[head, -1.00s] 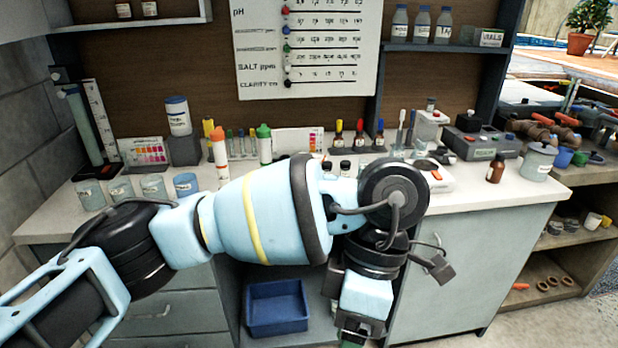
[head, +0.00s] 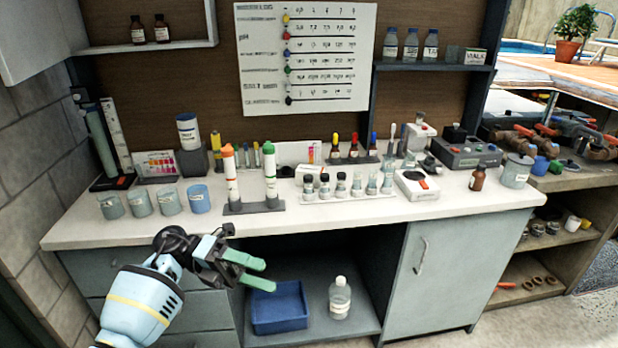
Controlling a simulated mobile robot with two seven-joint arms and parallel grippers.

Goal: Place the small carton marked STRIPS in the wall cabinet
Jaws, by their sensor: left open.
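I cannot make out a carton marked STRIPS in the head view. A pale grey cabinet body (head: 45,36) hangs at the upper left, partly cut off by the picture edge; its inside is hidden. My left gripper (head: 266,276) has green fingers. It is open and empty, pointing right, in front of the counter's lower part, just above and before the blue bin. My right gripper is not in view.
The white counter (head: 330,217) carries beakers, tube stands, dropper bottles and instruments. A small white box on the right shelf (head: 437,66) seems to read VIALS. A blue bin (head: 278,325) and a clear bottle (head: 340,298) stand below. The counter's front edge is mostly bare.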

